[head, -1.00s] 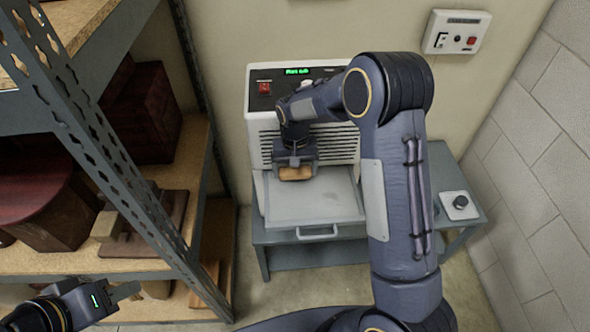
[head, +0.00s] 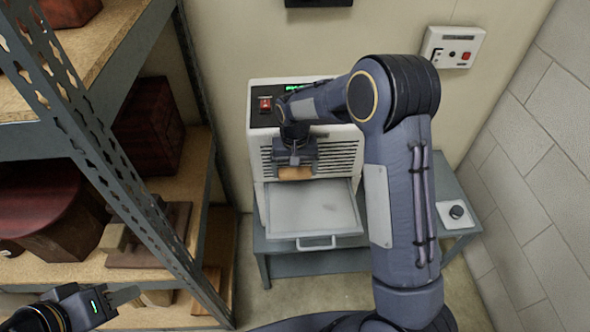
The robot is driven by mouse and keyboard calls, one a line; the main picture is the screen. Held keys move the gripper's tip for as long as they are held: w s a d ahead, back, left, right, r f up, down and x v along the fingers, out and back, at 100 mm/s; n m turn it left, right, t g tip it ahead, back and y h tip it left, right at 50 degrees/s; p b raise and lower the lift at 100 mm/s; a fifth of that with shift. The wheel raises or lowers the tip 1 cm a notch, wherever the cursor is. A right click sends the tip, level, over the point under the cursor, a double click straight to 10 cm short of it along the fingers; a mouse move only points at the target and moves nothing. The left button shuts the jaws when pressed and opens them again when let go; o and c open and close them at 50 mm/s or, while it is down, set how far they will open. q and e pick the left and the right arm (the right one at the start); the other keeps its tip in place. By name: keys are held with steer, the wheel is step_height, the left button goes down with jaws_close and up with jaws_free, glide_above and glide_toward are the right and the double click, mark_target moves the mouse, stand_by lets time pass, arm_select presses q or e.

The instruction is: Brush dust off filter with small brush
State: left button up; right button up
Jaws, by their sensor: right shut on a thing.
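The white dehumidifier-like unit (head: 341,148) with a louvred front stands on a grey table. Its shallow filter tray (head: 313,207) with a front handle is pulled out below the louvres and looks pale grey; any dust is too faint to tell. My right gripper (head: 295,167) is shut on a small wooden brush (head: 295,174), held over the back of the tray close to the louvres. The brush's bristles are hidden, so I cannot tell whether they touch. My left gripper (head: 124,295) is at the lower left, away from the unit, seen edge-on.
A metal shelf rack (head: 150,200) with wooden boxes and red-brown items fills the left side. The grey table (head: 447,189) carries a small white box with a black knob (head: 456,212). A wall switch panel (head: 453,47) is at upper right. Bare floor lies in front.

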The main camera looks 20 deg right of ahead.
steer(key=shift+w+r, duration=0.3)
steer(key=shift+r, duration=0.05)
steer(key=shift+r, duration=0.1)
